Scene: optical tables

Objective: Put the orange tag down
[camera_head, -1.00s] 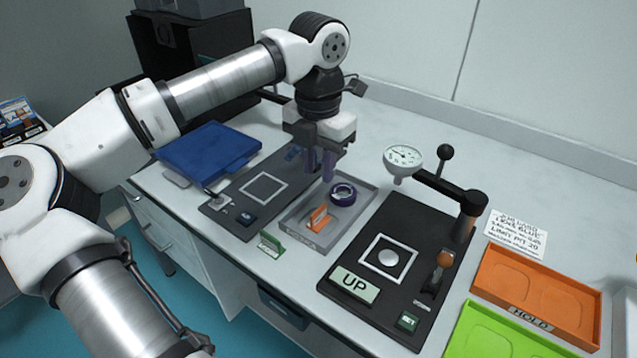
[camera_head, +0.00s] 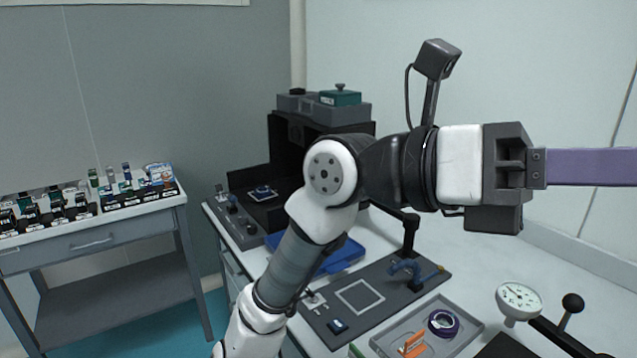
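No object shows at the visible part of the finger.
A purple ring (camera_head: 444,322) lies in the same tray. A dark plate with a white square outline (camera_head: 360,296) and a blue clamp (camera_head: 405,268) is behind it. A dial gauge (camera_head: 519,299) stands at right. A blue folder-like slab (camera_head: 340,252) and black box (camera_head: 285,140) are farther back. A side cart (camera_head: 95,245) stands left.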

